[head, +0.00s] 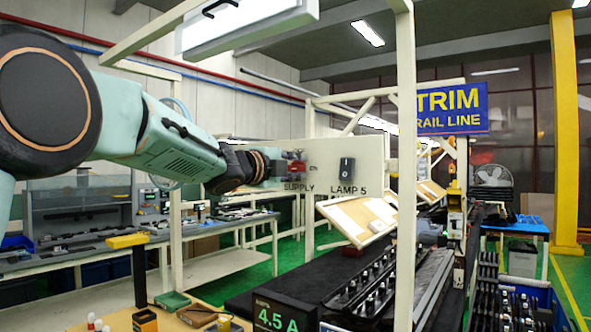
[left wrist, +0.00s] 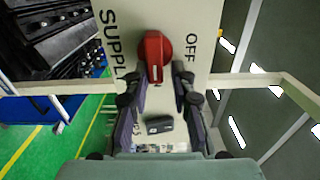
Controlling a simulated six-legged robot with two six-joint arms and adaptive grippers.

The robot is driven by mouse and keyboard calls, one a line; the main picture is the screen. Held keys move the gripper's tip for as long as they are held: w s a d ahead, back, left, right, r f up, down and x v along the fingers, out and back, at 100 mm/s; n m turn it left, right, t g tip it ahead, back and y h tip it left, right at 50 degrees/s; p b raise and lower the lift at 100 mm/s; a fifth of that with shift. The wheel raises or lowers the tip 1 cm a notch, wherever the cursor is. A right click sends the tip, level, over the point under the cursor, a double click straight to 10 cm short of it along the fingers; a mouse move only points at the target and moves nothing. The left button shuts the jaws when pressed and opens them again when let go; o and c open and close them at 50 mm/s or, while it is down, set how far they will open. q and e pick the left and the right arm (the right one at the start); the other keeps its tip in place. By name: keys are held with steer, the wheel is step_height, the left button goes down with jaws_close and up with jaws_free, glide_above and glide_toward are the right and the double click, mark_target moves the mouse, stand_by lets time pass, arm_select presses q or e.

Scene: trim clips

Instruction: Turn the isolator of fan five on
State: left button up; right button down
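A cream panel (head: 340,160) carries a red rotary knob (head: 297,168) labelled SUPPLY and a black rocker switch (head: 347,170) labelled LAMP 5. No label for fan five is readable. In the left wrist view the red knob (left wrist: 153,56) sits beside the word OFF, and the black rocker (left wrist: 159,125) lies below it in the picture. My left gripper (head: 280,166) is at the panel, in front of the red knob. Its fingers (left wrist: 161,72) are apart, one on each side of the knob's lower part; contact cannot be told. My right gripper is out of view.
A bench (head: 210,230) with parts is behind my left arm.

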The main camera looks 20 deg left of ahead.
arm_select(q)
steer(key=shift+o, duration=1)
steer(key=shift+w+f, duration=0.1)
steer(key=shift+f, duration=0.05)
steer(key=v, duration=1.2)
